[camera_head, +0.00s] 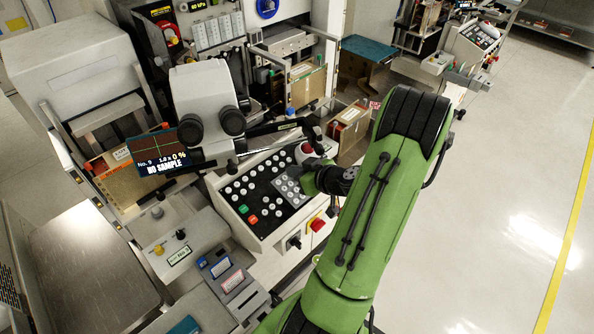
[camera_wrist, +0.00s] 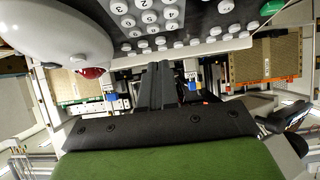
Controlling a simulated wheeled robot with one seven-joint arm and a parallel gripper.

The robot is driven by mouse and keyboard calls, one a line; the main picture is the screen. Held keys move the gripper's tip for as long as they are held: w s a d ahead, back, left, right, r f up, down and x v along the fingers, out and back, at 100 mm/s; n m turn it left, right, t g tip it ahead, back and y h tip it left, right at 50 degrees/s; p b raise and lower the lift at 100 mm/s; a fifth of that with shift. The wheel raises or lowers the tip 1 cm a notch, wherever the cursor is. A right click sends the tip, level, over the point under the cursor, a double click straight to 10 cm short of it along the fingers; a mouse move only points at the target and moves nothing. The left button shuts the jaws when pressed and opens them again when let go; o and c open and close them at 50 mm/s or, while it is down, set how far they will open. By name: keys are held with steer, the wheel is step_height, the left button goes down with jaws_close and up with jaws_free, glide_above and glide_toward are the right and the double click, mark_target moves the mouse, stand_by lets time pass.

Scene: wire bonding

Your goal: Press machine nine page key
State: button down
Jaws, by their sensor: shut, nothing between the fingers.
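Machine nine's control panel (camera_head: 228,212) lies under the microscope, with rows of round white keys, a green key (camera_head: 252,219), a red-orange key (camera_head: 239,209) and a grey number keypad (camera_head: 288,186). The screen (camera_head: 158,152) reads "No. 9" and "NO SAMPLE". I cannot tell which key is the page key; labels are too small. My gripper (camera_wrist: 164,86) is shut and empty. In the wrist view its dark fingers are below the number keys (camera_wrist: 148,16) and a row of white keys (camera_wrist: 178,43). In the head view it is over the panel's right side, its tips hard to make out.
A white rounded body with a red part (camera_wrist: 92,72) is close at the wrist view's upper left. The microscope eyepieces (camera_head: 212,127) overhang the panel's back. A red switch (camera_head: 317,225) sits on the front right. Open floor (camera_head: 500,200) lies to the right.

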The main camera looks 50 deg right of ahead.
mark_target(274, 167)
steer(key=x, duration=0.6)
steer(key=shift+w, duration=0.15)
steer(key=shift+f, duration=0.1)
